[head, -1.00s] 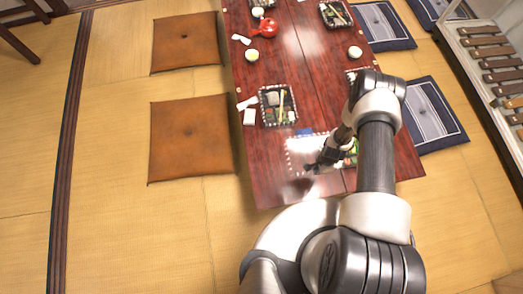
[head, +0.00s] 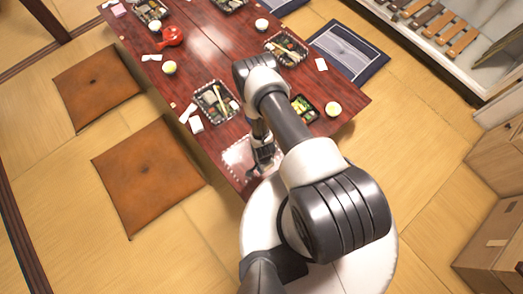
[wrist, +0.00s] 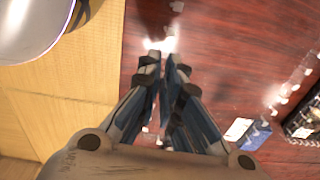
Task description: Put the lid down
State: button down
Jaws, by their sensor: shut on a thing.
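The lid (head: 236,152) is a clear, thin rectangular sheet with a pale dotted rim, over the near-left end of the dark red table (head: 190,85) in the head view. My gripper (head: 263,165) is shut on it. In the wrist view my gripper (wrist: 160,60) has its fingers close together, pointing at the tabletop. The lid is hard to make out there; pale rim spots (wrist: 284,96) show to the right of the fingers. My arm hides part of the lid in the head view. I cannot tell whether the lid touches the table.
An open bento box (head: 303,108) and a small cup (head: 333,109) stand right of my arm. Another bento (head: 216,101) with a white napkin (head: 196,124) is to the left. Brown cushions (head: 150,175) lie on the tatami. A red pot (head: 172,37) stands farther back.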

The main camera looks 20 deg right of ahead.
notch_tip(320, 180, down, 8)
jog(key=b, duration=0.3)
jog(key=shift+r, duration=0.1)
jog(key=c, duration=1.8)
grip_release()
